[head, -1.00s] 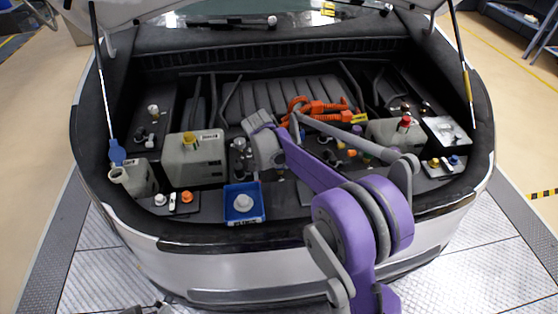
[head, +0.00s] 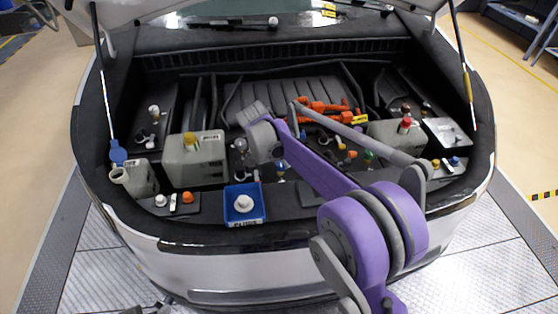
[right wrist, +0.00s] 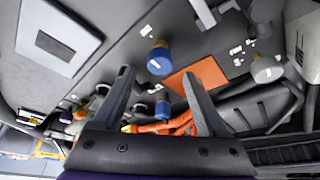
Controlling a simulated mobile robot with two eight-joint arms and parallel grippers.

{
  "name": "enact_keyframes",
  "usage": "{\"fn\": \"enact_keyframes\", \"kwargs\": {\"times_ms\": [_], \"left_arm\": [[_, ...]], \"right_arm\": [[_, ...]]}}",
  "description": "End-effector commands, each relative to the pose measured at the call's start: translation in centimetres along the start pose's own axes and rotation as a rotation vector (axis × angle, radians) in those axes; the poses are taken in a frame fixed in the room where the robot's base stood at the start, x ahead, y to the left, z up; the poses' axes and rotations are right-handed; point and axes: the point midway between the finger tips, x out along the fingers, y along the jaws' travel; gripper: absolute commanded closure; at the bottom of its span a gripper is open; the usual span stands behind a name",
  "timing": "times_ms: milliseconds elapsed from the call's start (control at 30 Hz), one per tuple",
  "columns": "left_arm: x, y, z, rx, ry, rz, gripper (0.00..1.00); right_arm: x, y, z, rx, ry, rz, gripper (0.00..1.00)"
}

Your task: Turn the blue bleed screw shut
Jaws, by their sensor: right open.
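My right gripper (right wrist: 157,75) is open and empty, its two dark fingers spread in the right wrist view. A blue knob (right wrist: 160,60) stands just beyond and between the fingertips, apart from both. A second blue knob (right wrist: 163,108) shows between the fingers, farther down the picture. I cannot tell from the pictures which of them is the bleed screw. In the head view a small blue-topped fitting (head: 281,168) shows beside my purple right arm, and a blue cap (head: 455,161) sits at the bay's right. My right fingertips are not clear there. My left gripper is not in view.
An orange patch (right wrist: 196,77) lies beside the right fingertip. Orange cables (head: 322,110) run behind my arm. A blue tray (head: 260,207) sits at the bay's front edge. A translucent tank (head: 190,168) stands left, another (head: 385,135) right.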

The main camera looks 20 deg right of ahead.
Motion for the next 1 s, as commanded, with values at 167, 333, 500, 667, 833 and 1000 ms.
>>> {"fn": "enact_keyframes", "kwargs": {"times_ms": [167, 333, 500, 667, 833, 1000], "left_arm": [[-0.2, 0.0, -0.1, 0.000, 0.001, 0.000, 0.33], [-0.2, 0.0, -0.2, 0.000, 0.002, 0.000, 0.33], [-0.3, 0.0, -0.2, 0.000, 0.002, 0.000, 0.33], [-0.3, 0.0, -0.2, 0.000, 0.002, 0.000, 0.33], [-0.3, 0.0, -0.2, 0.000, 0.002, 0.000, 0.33], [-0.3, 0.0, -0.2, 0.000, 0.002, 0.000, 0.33]], "right_arm": [[-3.8, 0.0, 0.0, -0.002, 0.000, -0.001, 0.24], [-6.1, 0.0, 0.0, -0.002, 0.001, -0.001, 0.24], [-6.9, 0.0, 0.0, -0.002, 0.001, -0.001, 0.24], [-6.9, 0.0, 0.0, -0.001, 0.001, -0.001, 0.24], [-6.9, 0.0, 0.0, -0.001, 0.001, -0.001, 0.24], [-7.0, 0.2, 0.1, -0.009, -0.001, -0.004, 0.24]]}}
